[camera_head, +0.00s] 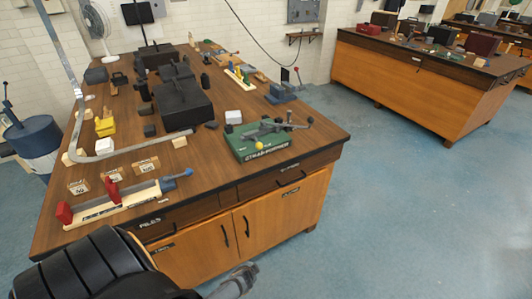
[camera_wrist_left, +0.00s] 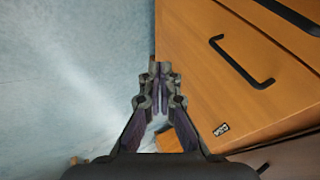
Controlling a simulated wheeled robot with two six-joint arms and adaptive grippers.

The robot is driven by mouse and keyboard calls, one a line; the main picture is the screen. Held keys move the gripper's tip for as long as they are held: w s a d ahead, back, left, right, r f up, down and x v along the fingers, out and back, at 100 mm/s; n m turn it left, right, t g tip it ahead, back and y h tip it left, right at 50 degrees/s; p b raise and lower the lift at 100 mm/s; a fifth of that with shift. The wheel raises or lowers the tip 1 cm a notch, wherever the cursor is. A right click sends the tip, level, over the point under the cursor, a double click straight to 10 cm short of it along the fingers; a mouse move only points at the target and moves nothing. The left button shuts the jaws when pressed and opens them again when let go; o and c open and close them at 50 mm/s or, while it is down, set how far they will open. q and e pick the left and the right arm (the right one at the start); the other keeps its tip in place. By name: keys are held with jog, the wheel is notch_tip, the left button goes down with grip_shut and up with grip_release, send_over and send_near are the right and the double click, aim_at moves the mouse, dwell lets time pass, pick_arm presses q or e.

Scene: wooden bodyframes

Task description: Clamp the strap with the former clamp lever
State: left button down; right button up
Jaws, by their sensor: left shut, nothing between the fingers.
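The green strap former (camera_head: 262,149), labelled on its front, sits at the bench's front right corner. A dark lever (camera_head: 299,125) with a round knob lies across its top. I cannot tell whether the lever is clamped. A long grey metal strip (camera_head: 150,147), perhaps the strap, lies along the bench left of the former. My left gripper (camera_head: 240,281) is low in front of the bench cupboards, well below the former, apart from it. In the left wrist view its fingers (camera_wrist_left: 159,84) are together and empty, beside the orange cupboard front. My right gripper is out of view.
The wooden bench (camera_head: 222,143) carries black blocks (camera_head: 182,105), a file rack (camera_head: 115,204) and small white boxes. Black cupboard handles (camera_head: 224,236) stick out near my left gripper. Blue floor (camera_head: 400,210) lies open to the right. A second bench (camera_head: 430,90) stands behind.

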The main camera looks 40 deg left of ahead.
pick_arm(q)
jog(key=w+a+r+m+t+y+b, duration=0.2)
jog(key=w+r+t, duration=0.1)
jog(key=w+r, duration=0.6)
jog(key=w+a+r+m+t+y+b, duration=0.1)
jog(key=w+a+r+t+y, duration=0.1)
jog(key=w+r, duration=0.8)
jog(key=w+a+r+t+y+b, duration=0.1)
jog(key=w+r+t, duration=0.1)
jog(key=r, duration=0.7)
jog(key=w+r+t+y, duration=0.2)
jog(key=w+r, duration=0.1)
jog(key=r, duration=0.7)
jog(key=shift+w+a+r+m+y+b, duration=0.2)
jog(key=shift+a+m+y+b, duration=0.1)
jog(key=shift+a+b, duration=0.1)
